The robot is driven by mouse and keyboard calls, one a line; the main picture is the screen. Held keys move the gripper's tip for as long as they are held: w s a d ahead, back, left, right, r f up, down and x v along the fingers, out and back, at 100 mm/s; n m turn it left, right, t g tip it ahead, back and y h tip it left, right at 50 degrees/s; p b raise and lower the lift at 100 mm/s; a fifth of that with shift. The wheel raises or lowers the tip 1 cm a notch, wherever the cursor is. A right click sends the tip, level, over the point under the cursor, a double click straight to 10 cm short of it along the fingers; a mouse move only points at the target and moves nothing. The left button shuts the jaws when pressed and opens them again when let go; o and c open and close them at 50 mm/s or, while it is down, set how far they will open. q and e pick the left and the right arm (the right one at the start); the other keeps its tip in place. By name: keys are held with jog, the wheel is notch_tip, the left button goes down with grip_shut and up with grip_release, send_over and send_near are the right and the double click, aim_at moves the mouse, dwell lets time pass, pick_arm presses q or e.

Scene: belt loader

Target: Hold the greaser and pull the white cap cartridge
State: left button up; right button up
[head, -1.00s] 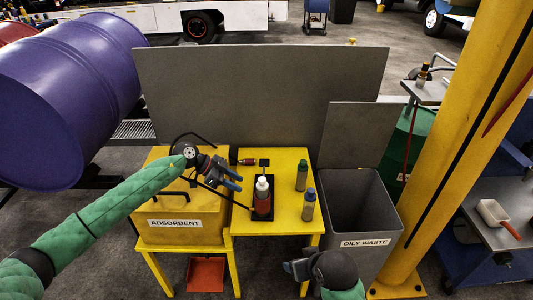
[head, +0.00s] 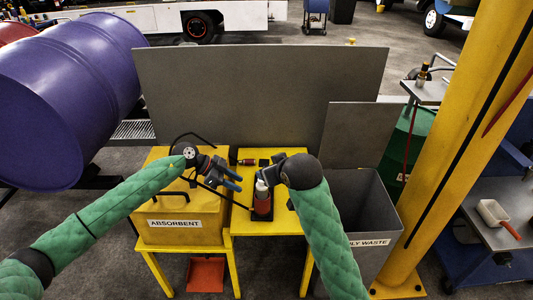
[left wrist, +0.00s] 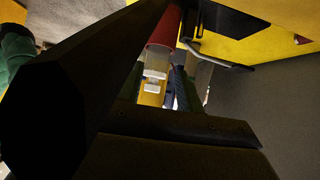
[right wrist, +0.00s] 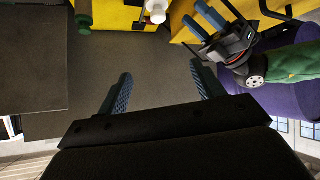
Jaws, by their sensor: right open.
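A red-bodied item with a white cap (head: 261,185) stands in a dark holder (head: 262,216) on the yellow table. Its white cap also shows at the top of the right wrist view (right wrist: 156,8). I cannot tell clearly which red part is the greaser. My left gripper (head: 236,179) is open and empty, left of the white cap and apart from it. Its two blue fingers stand apart in the right wrist view (right wrist: 202,22). My right gripper (right wrist: 162,80) is open and empty.
A small red-and-black piece (head: 246,162) lies at the table's back. The yellow absorbent bin (head: 180,210) is on the left, the grey oily waste bin (head: 372,210) on the right. A grey panel (head: 250,95) stands behind. A green bottle (right wrist: 84,10) shows in the right wrist view.

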jog(key=w+a+r+n+g+h, duration=0.15)
jog(key=w+a+r, duration=0.3)
jog(key=w, duration=0.75)
jog(key=w+a+r+n+g, duration=0.1)
jog(key=w+a+r+n, duration=0.4)
jog(key=w, duration=0.8)
jog(key=n+g+h, duration=0.2)
jog(key=g+h, duration=0.1)
jog(key=g, duration=0.4)
send_over(267, 162)
jog(key=w, duration=0.1)
jog(key=shift+t+y, duration=0.25)
notch_tip(267, 162, down, 24)
jog(key=shift+a+f, duration=0.1)
jog(key=shift+f, duration=0.05)
jog(key=shift+s+f+n, duration=0.15)
jog(key=shift+f+n, duration=0.2)
jog(key=shift+s+n+g, duration=0.25)
jog(key=shift+n+g, duration=0.15)
jog(key=shift+n, duration=0.2)
jog(key=shift+s+n, duration=0.1)
jog(key=shift+n, duration=0.6)
jog(key=shift+f, duration=3.9)
jog(key=shift+c, duration=0.2)
